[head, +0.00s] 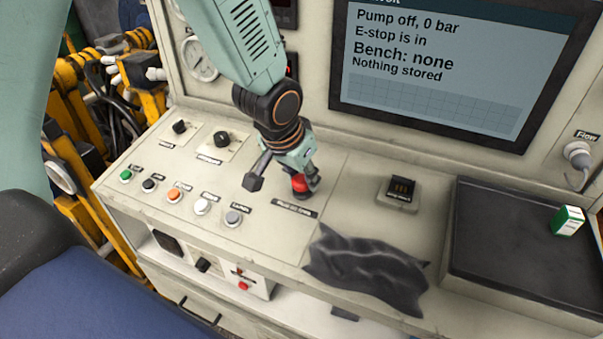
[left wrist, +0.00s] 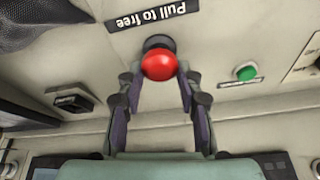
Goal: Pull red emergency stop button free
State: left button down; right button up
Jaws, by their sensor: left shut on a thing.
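The red emergency stop button (head: 300,183) stands on the sloped console, behind a black label whose text reads "Pull to free" in the left wrist view. My left gripper (head: 305,182) reaches down onto it from above, with its fingers on both sides of the red cap. In the left wrist view the red button (left wrist: 159,65) sits between the two fingertips (left wrist: 160,75), on a dark collar against the panel. The gripper is shut on the button. The screen (head: 430,75) reads "E-stop is in" and "Pump off, 0 bar". My right gripper is not in view.
A row of small buttons, including a green one (head: 126,175) and an orange one (head: 174,195), lies left of the gripper. A crumpled dark cloth (head: 365,265) lies at the console's front edge. A black tray (head: 500,285) with a green-white box (head: 567,220) is at right.

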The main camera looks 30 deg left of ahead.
pick_arm(q)
jog(key=shift+s+r+p, duration=0.1)
jog(key=shift+r+p, duration=0.2)
jog(key=shift+r, duration=0.15)
jog(key=shift+f, duration=0.1)
jog(key=c, duration=1.3)
grip_release()
jog(key=shift+c, duration=0.2)
jog(key=o, duration=0.4)
jog(key=shift+s+r, duration=0.25)
jog(key=shift+s, duration=0.05)
jog(key=shift+o, duration=0.4)
jog(key=shift+w+f, duration=0.15)
jog(key=shift+w, duration=0.25)
jog(key=v, duration=1.2)
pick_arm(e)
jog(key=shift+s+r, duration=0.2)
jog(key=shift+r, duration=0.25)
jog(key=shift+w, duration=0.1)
